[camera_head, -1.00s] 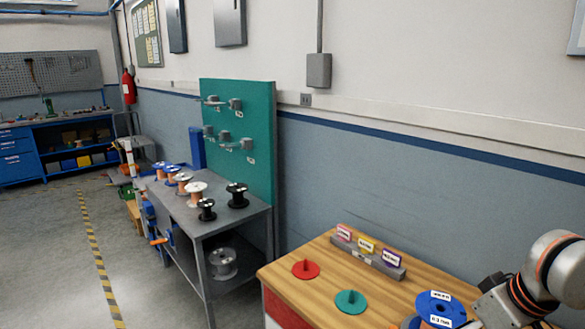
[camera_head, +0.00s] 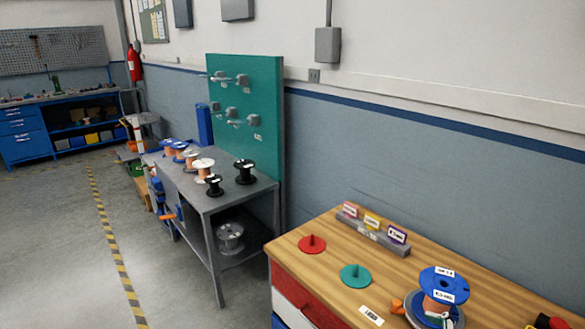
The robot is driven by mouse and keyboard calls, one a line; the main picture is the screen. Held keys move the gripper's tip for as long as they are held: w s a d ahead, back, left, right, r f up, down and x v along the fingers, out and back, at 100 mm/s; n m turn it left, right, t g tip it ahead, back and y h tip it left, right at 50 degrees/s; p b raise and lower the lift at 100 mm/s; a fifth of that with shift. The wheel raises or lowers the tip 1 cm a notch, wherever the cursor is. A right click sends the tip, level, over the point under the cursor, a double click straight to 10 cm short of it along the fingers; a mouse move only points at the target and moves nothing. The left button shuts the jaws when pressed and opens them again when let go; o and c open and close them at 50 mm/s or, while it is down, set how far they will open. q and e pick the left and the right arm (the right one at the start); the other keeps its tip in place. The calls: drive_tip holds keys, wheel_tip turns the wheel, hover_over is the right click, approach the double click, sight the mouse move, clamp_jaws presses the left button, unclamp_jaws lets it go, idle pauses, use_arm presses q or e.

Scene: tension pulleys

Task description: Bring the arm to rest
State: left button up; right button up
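Neither of my arms or grippers shows in the head view. A spool with a blue top flange (camera_head: 443,283) and copper-coloured winding stands upright at the front right of the wooden-topped bench (camera_head: 330,238). It carries white labels, and nothing of mine touches it in view. A red disc with a peg (camera_head: 312,244) and a green disc with a peg (camera_head: 355,274) lie bare on the same top.
A grey bench (camera_head: 240,204) on the left holds several spools, with a green pulley panel (camera_head: 262,120) behind it. A block with coloured label cards (camera_head: 376,232) stands at the wooden top's back. The floor at left is clear.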

drive_tip(key=s+d+f+m+g+h, duration=0.15)
drive_tip(key=s+d+f+h, duration=0.5)
drive_tip(key=s+d, duration=0.65)
use_arm(q)
drive_tip(key=a+f, duration=0.1)
drive_tip(key=s+a+f, duration=0.1)
drive_tip(key=shift+s+f+y, duration=0.1)
drive_tip(key=shift+f+y, duration=0.3)
use_arm(e)
drive_tip(key=w+a+f+m+t+y, duration=0.1)
drive_tip(key=a+f+y, duration=0.6)
drive_tip(key=a+f, duration=0.7)
wheel_tip(320, 180, down, 3)
drive_tip(key=shift+w+a+f+m+t, duration=0.15)
drive_tip(key=shift+a+m+t, duration=0.05)
drive_tip(key=shift+m+t, duration=0.6)
use_arm(q)
drive_tip(key=shift+a, duration=0.2)
